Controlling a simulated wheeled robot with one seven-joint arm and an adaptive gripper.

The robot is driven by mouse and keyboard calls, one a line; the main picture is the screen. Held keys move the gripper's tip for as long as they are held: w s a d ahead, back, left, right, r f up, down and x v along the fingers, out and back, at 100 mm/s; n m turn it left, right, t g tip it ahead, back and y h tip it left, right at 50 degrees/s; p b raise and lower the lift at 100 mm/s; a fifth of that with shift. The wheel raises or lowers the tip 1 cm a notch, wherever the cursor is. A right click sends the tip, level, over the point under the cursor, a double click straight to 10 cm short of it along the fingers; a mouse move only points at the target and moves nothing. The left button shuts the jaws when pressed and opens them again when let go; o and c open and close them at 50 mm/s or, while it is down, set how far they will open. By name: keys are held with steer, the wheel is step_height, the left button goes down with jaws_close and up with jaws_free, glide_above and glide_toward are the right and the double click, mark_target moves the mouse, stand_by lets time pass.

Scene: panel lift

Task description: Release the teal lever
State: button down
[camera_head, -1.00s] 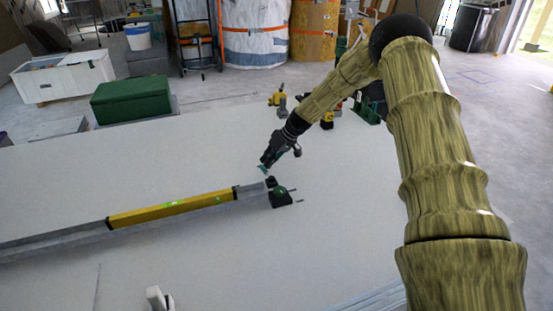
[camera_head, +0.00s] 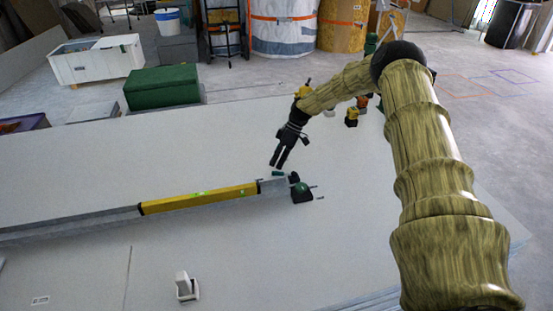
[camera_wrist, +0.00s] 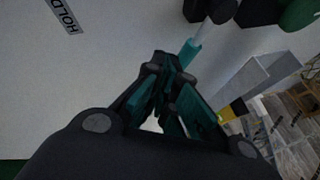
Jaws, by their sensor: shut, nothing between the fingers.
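The teal lever (camera_head: 278,173) is a short teal handle on the left side of a dark clamp (camera_head: 302,194) at the right end of the long rail. In the wrist view the teal lever (camera_wrist: 192,50) joins a pale rod just beyond my fingertips. My gripper (camera_head: 277,165) points down over the panel, its tips just above the lever. In the wrist view my gripper (camera_wrist: 170,62) has its fingers together with nothing between them. Whether the tips touch the lever is hard to tell.
A grey rail (camera_head: 90,220) carrying a yellow level (camera_head: 200,198) lies across the pale panel (camera_head: 100,165). A white block (camera_head: 186,287) stands at the front. A green box (camera_head: 162,87) and a white chest (camera_head: 95,60) are behind. A HOLD label (camera_wrist: 66,15) marks the panel.

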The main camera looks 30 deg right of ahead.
steer(key=shift+s+a+n+g, duration=0.25)
steer(key=shift+a+n+g, duration=0.25)
steer(key=shift+n, duration=0.2)
stand_by(0.3)
steer(key=shift+w+d, duration=0.25)
steer(key=shift+w, duration=0.05)
steer(key=w+d, duration=0.1)
steer(key=w+d+r, duration=0.1)
steer(key=w, duration=0.1)
steer(key=shift+d+r, duration=0.15)
steer(key=shift+r, duration=0.15)
steer(key=s+p+v, duration=0.1)
steer(key=p+v, duration=0.1)
steer(key=v, duration=0.7)
steer(key=shift+w, duration=0.2)
steer(key=shift+r, duration=0.1)
